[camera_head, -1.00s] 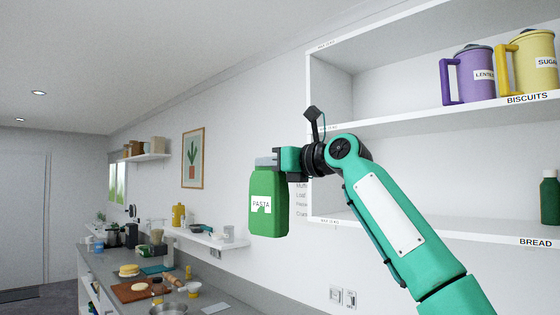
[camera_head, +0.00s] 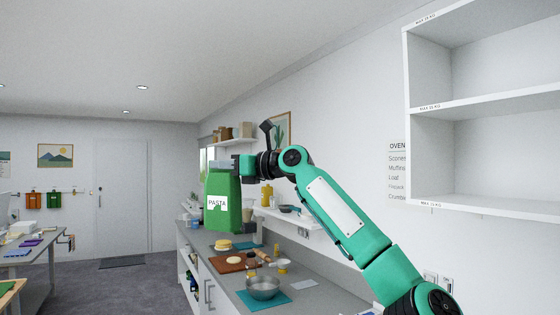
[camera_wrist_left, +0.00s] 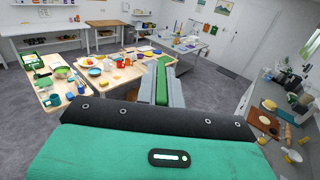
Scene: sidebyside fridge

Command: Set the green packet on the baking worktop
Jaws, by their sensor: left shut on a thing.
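The green packet (camera_head: 222,205), with a white PASTA label, hangs upright from my left gripper (camera_head: 236,165), which is shut on its top. In the left wrist view a green strip of the packet (camera_wrist_left: 162,84) shows between the gripper fingers (camera_wrist_left: 161,90). My right gripper is not in view.
On the worktop are a brown board (camera_head: 232,263), a metal bowl (camera_head: 263,287), a teal mat (camera_head: 275,298) and a rolling pin (camera_head: 262,256). A narrow wall shelf (camera_head: 300,222) runs above it. An open white shelf unit (camera_head: 475,150) stands at right.

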